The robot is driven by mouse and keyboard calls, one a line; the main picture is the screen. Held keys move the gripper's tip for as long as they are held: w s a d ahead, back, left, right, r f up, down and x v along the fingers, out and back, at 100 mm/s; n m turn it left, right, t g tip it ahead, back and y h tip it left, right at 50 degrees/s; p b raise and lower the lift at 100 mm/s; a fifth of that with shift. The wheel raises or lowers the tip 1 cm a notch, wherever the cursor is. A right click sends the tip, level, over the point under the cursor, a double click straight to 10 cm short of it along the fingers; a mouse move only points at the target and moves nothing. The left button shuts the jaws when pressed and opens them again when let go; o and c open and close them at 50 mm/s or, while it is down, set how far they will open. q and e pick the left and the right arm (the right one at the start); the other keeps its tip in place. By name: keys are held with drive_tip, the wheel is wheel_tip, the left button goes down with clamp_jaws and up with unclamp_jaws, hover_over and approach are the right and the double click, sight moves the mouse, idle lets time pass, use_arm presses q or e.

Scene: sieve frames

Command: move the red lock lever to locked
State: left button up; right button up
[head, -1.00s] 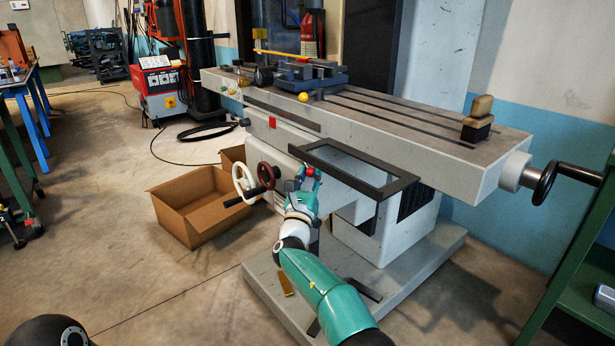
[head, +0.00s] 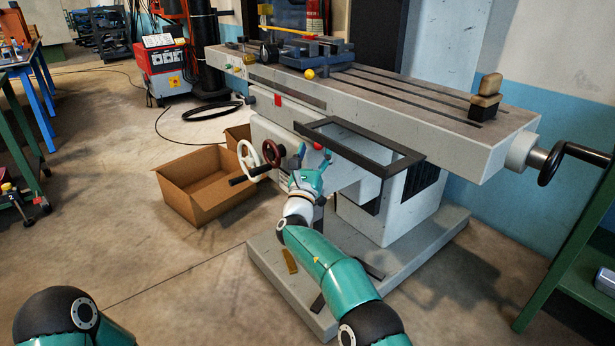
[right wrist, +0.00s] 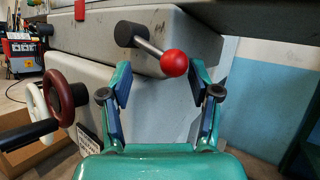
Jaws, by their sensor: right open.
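The red lock lever shows in the right wrist view as a red ball knob (right wrist: 175,63) on a metal rod. The rod slants down to the right from a black hub (right wrist: 126,34) on the grey machine casting. The knob also shows in the head view (head: 318,146), at the tips of my right gripper (head: 316,168). In the right wrist view, my right gripper (right wrist: 162,82) is open, with a finger on each side. The knob lies in the gap, closer to the right fingertip, and I see no clear contact. My left gripper is out of view.
A dark rectangular frame (head: 402,161) juts out just right of the gripper. A dark red handwheel (head: 272,152) and a white one (head: 247,161) are on the left. A cardboard box (head: 209,183) stands on the floor.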

drive_tip(key=v, duration=1.1)
drive_tip(key=shift+s, duration=0.3)
